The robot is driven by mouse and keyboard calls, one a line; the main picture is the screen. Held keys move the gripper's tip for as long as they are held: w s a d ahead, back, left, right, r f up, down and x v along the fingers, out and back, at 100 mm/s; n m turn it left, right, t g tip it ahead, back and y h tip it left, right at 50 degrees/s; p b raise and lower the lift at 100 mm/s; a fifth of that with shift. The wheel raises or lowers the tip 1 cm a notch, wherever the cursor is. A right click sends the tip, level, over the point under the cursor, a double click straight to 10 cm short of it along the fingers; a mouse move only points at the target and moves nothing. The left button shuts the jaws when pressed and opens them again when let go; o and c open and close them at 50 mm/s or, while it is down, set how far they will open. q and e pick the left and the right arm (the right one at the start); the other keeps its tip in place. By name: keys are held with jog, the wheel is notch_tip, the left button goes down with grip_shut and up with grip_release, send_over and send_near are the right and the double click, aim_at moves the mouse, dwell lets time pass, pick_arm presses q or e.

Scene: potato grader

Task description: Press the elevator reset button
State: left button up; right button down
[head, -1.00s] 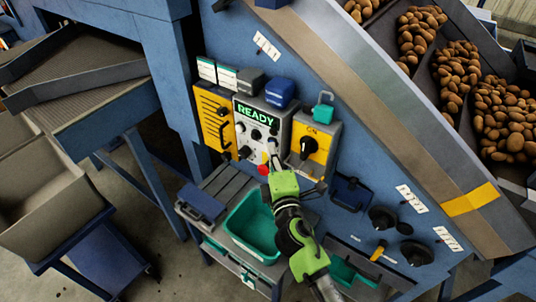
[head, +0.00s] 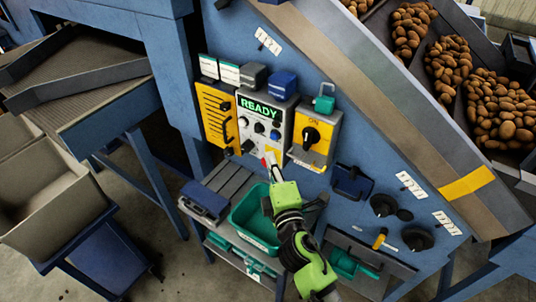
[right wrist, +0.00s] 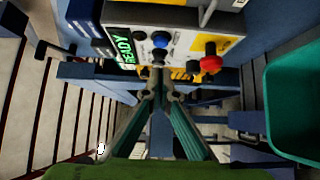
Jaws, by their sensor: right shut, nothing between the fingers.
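The grey control panel (head: 284,118) has a green READY display (head: 259,109) above several small buttons and knobs. A blue button (head: 275,134) sits at its right side; it also shows in the right wrist view (right wrist: 160,40). A red mushroom button (right wrist: 210,64) is low on the panel, on a yellow patch, and mostly hidden by my fingers in the head view. I cannot read the button labels. My right gripper (head: 269,157) is shut and empty, its tips in front of the panel's lower part. In the right wrist view its fingertips (right wrist: 160,92) meet below the buttons. My left gripper is out of view.
A yellow switch box (head: 322,133) with a black rotary knob stands right of the panel, a teal padlock above it. A yellow box (head: 211,108) is on the left. A green bin (head: 245,217) stands on a shelf below. The sloping conveyor rail (head: 385,90) is at upper right.

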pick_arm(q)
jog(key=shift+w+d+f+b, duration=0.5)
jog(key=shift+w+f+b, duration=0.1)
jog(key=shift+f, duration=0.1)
pick_arm(e)
jog(key=s, duration=0.6)
jog(key=shift+s+d, duration=0.3)
jog(key=shift+d, duration=0.1)
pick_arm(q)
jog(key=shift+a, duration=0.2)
pick_arm(e)
jog(key=shift+r, duration=0.1)
